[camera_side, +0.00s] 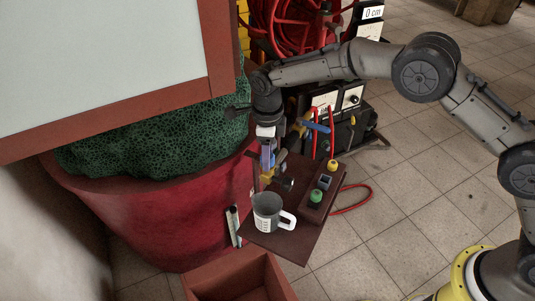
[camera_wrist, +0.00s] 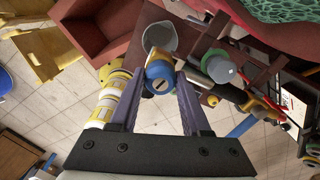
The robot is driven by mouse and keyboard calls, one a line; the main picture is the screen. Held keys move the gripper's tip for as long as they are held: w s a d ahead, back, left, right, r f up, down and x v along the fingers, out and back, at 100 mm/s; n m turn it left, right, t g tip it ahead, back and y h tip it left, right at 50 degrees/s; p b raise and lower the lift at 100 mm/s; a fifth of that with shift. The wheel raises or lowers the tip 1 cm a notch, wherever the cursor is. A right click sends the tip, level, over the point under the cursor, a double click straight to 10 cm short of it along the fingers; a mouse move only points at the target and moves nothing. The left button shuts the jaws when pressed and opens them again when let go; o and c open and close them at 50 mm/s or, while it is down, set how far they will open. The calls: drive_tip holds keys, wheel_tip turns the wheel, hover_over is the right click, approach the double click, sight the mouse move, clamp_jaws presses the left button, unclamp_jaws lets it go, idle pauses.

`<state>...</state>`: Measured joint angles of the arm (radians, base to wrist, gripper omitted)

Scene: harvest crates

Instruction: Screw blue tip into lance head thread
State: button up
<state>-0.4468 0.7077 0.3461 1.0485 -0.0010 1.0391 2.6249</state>
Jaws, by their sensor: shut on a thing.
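My gripper (camera_wrist: 160,82) points down over a small brown board and is shut on the blue tip (camera_wrist: 158,70), a rounded blue piece with a yellow edge and a slot in its face. In the side view, my gripper (camera_side: 267,158) is above the board's back left part, behind the mug, and the tip is too small there to make out well. A grey, round-ended piece (camera_wrist: 222,70) stands right of the tip in the wrist view, apart from it. I cannot tell whether this is the lance head, and no thread shows clearly.
A grey mug (camera_side: 267,211) stands on the board (camera_side: 290,243), beside a brown box with a green button (camera_side: 316,196) and a yellow button (camera_side: 333,166). A red tub (camera_side: 160,220) is at left. Tools and red cables crowd behind. A brown crate (camera_side: 235,275) is in front.

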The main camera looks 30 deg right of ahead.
drive_tip(key=shift+w+r+m, duration=0.1)
drive_tip(key=shift+w+m, duration=0.05)
drive_tip(key=shift+m, duration=0.65)
drive_tip(key=shift+m, duration=0.9)
drive_tip(key=o, duration=0.7)
drive_tip(key=shift+o, duration=0.2)
drive_tip(key=shift+n, duration=0.9)
